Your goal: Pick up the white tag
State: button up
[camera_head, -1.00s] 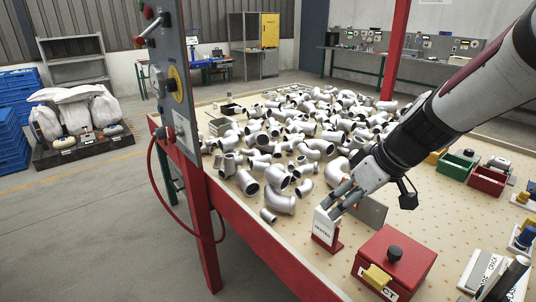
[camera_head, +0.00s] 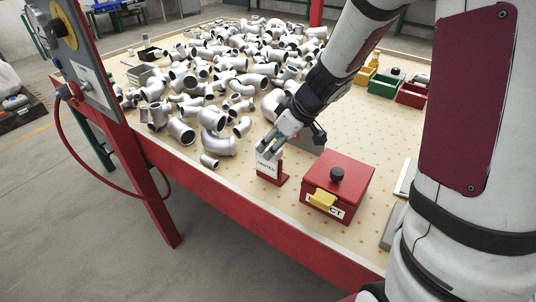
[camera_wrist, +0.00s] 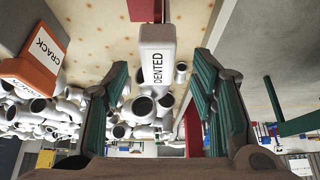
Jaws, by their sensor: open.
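The white tag (camera_head: 266,167), lettered DENTED, stands upright in a small red holder (camera_head: 276,180) near the table's front edge. In the wrist view the tag (camera_wrist: 157,62) sits between my two green-padded fingers, with its tip pointing back toward the palm. My gripper (camera_head: 268,148) is open and comes down over the tag from the upper right. In the wrist view (camera_wrist: 159,72) a gap shows between each finger and the tag. The red holder (camera_wrist: 145,10) is partly cut off at the top of that view.
An orange tag lettered CRACK (camera_wrist: 36,65) stands close by in the wrist view. A red box with a black knob (camera_head: 338,190) and yellow latch is right of the holder. Many metal pipe elbows (camera_head: 217,143) lie behind and left. Green (camera_head: 383,85) and red (camera_head: 411,94) bins stand farther back.

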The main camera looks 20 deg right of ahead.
jog(key=x, duration=0.4)
jog(key=shift+w+f, duration=0.15)
jog(key=shift+f, duration=0.15)
jog(key=c, duration=1.1)
jog(key=shift+c, duration=0.2)
jog(key=shift+r, duration=0.1)
notch_tip(320, 180, up, 10)
jog(key=shift+d+p, duration=0.1)
jog(key=shift+p, duration=0.85)
